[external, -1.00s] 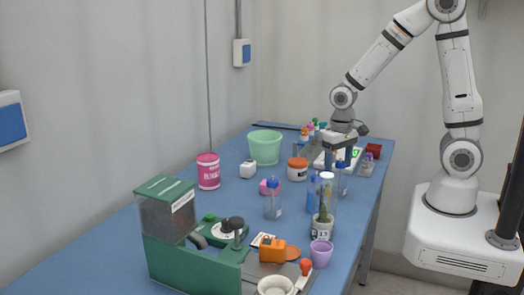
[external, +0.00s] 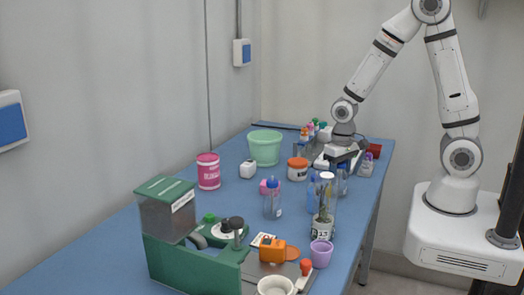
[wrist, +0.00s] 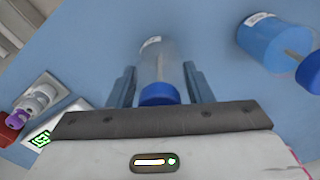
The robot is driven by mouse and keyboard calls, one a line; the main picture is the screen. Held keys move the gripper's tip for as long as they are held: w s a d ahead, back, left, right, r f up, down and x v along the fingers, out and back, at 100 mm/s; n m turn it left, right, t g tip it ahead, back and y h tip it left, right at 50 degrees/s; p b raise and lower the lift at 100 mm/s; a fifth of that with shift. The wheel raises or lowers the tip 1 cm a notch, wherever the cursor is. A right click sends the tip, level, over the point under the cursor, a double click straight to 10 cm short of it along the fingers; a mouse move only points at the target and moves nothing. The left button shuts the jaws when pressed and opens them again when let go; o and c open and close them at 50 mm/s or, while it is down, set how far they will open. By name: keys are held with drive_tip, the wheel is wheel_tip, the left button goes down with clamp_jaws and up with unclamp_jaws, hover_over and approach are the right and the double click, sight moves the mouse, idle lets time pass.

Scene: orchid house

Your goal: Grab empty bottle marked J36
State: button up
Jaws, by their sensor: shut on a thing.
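A clear, empty-looking bottle with a blue cap (wrist: 160,62) stands between the two fingers of my gripper (wrist: 160,72) in the wrist view. My gripper is shut on it, one finger on each side. A white label shows near its far end, but I cannot read its mark. In the external view my gripper (external: 343,158) is low over the right side of the table, and the bottle (external: 343,186) shows partly below it, behind a clear cylinder.
A blue-filled bottle (wrist: 272,42) stands to the right in the wrist view. A purple-capped bottle (wrist: 38,100) and a red block (wrist: 14,122) are at the left. The clear cylinder with a plant (external: 323,225) stands in front. Another blue-capped bottle (external: 272,203) stands further left.

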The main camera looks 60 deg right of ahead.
drive_tip(key=shift+c, duration=1.4)
